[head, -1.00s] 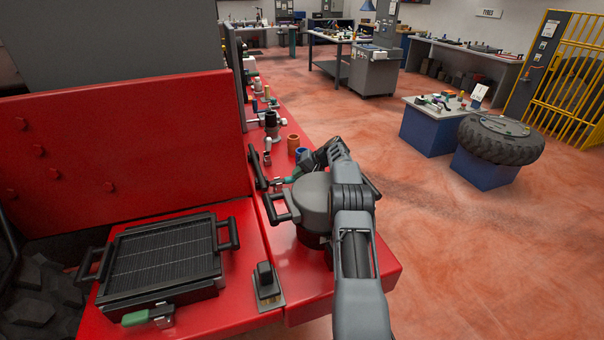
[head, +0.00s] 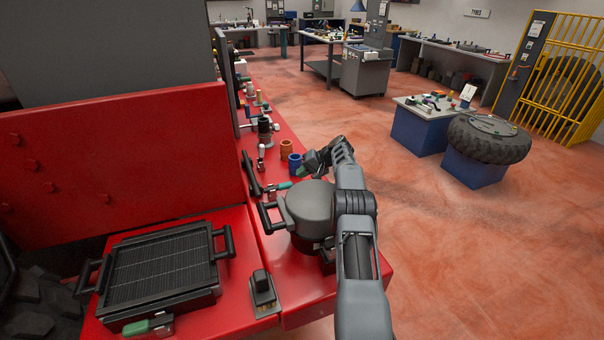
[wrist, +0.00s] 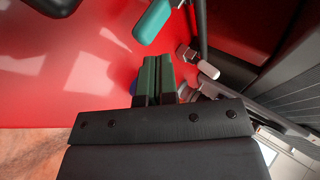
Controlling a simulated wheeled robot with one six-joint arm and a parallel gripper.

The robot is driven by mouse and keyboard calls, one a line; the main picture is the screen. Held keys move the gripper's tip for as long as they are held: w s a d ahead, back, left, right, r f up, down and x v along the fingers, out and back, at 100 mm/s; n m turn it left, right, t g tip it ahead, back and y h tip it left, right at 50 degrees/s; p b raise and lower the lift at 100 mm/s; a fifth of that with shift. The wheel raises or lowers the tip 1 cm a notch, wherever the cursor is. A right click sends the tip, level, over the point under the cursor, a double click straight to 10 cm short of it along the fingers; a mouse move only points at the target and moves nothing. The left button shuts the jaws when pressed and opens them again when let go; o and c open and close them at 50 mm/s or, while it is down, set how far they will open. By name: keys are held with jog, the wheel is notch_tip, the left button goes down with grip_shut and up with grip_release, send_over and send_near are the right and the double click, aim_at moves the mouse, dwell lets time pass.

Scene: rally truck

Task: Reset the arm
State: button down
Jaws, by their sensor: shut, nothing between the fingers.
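My arm (head: 360,265) rises from the bottom of the head view and bends over the red truck deck (head: 300,310). My gripper (head: 302,171) is at its far end, low over the deck beside the blue cup (head: 295,160). In the wrist view, the two green fingers of my gripper (wrist: 157,76) lie side by side, shut and empty. A teal-handled latch (head: 282,186) is just left of the gripper in the head view. Its teal handle (wrist: 152,20) appears beyond the fingertips in the wrist view.
A round grey canister (head: 311,205) stands close beside my arm. A black-handled grille box (head: 165,270) and a small black switch (head: 262,290) are at lower left. An orange cup (head: 286,148) stands behind the blue one. Open floor (head: 470,250) lies right.

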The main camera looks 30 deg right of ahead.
jog(key=s+a+r+n+g+h+p, duration=0.1)
jog(key=s+a+r+h, duration=0.1)
jog(key=s+a+r, duration=0.6)
jog(key=s+a+r+n+g+h, duration=0.15)
jog(key=s+a+r, duration=0.35)
jog(key=r, duration=0.5)
jog(key=s+a+f+n+h, duration=0.1)
jog(key=s+a+h, duration=0.1)
jog(key=s, duration=1.1)
jog(key=s+a+f+n+t+h, duration=0.1)
jog(key=s+a, duration=0.4)
jog(key=s, duration=0.9)
jog(key=shift+a+f+h, duration=0.2)
jog(key=shift+f+h, duration=0.5)
jog(key=shift+h, duration=0.25)
